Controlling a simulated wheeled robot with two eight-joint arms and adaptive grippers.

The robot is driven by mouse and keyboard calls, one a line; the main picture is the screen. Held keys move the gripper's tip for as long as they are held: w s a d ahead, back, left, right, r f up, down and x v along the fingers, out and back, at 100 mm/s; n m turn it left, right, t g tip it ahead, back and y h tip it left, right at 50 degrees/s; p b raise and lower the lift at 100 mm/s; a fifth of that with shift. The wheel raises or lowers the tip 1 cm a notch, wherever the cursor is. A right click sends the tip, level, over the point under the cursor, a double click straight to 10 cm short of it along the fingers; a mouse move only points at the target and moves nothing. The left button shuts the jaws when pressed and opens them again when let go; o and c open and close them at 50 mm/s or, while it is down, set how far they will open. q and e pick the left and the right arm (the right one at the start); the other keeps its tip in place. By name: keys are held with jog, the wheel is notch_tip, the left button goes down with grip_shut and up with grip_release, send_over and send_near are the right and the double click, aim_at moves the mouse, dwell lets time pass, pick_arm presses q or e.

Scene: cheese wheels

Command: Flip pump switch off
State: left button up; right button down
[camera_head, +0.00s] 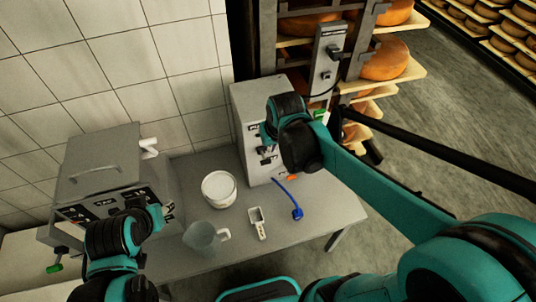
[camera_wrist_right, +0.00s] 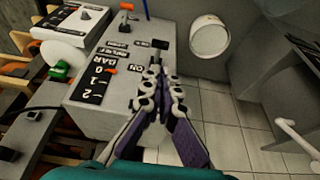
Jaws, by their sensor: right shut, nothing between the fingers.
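The grey pump box (camera_head: 255,105) stands at the back right of the table, its labelled front panel partly hidden by my right arm. In the right wrist view, the same box (camera_wrist_right: 115,115) shows an ON label and a scale with 0, -1 and -2. A black switch (camera_wrist_right: 160,45) sticks out from the panel edge. My right gripper (camera_wrist_right: 158,74) is shut and empty, with its fingertips just below this switch in the picture; I cannot tell whether they touch it. My left arm is over the left machine; its fingers cannot be made out.
A grey lidded machine (camera_head: 100,165) stands at the left of the table. A white tub (camera_head: 219,189), a clear jug (camera_head: 203,236), a small white meter (camera_head: 257,222) and a blue-ended cable (camera_head: 297,212) lie between. Cheese shelves (camera_head: 400,75) stand behind the pump box.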

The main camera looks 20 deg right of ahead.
aim_at(266, 163)
jog(key=b+x, duration=0.4)
jog(key=x, duration=1)
jog(key=shift+r, duration=0.1)
jog(key=shift+s+f+t+b, duration=0.25)
jog(key=shift+t+b, duration=0.15)
jog(key=shift+b, duration=0.15)
jog(key=shift+f+b, duration=0.2)
jog(key=shift+b, duration=0.1)
jog(key=f+t+b, duration=0.2)
jog(key=b, duration=0.1)
jog(key=f+t+b, duration=0.1)
jog(key=t+b, duration=0.1)
jog(key=b, duration=0.1)
jog(key=shift+s+f, duration=0.35)
jog(key=shift+s, duration=0.05)
jog(key=shift+r, duration=0.15)
